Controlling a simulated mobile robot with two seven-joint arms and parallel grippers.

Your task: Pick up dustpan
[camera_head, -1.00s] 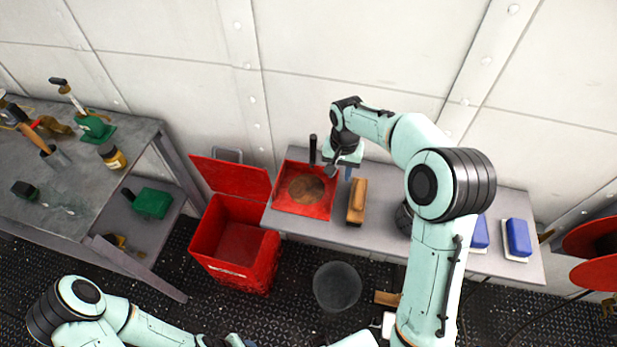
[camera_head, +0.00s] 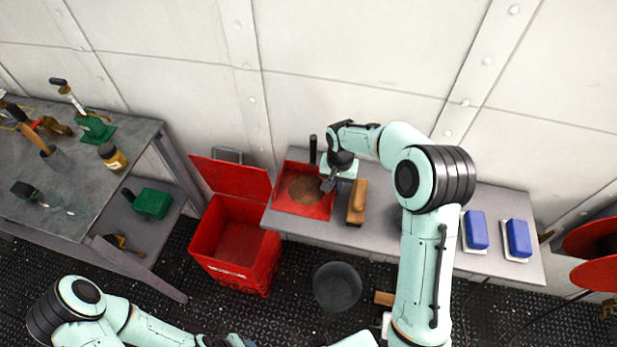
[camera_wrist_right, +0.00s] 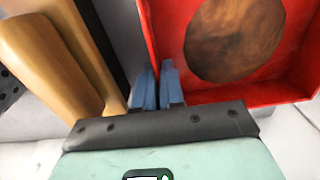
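The dustpan (camera_head: 324,209) is a red tray with a brown patch inside and a dark upright handle at its back. It lies on the grey bench. My right gripper (camera_head: 338,182) is low at its right side wall. In the right wrist view, the blue fingers of my right gripper (camera_wrist_right: 159,88) stand close together with a narrow gap, beside the wall of the dustpan (camera_wrist_right: 152,40). I cannot tell whether the wall is between them. My left gripper (camera_head: 228,341) is partly cut off at the bottom edge, and its fingers are unclear.
A wooden-backed brush (camera_head: 357,203) lies close right of the dustpan; it also shows in the right wrist view (camera_wrist_right: 45,55). An open red crate (camera_head: 235,270) and a dark bucket (camera_head: 337,287) stand below. Blue blocks (camera_head: 476,230) sit farther right on the bench (camera_head: 420,205).

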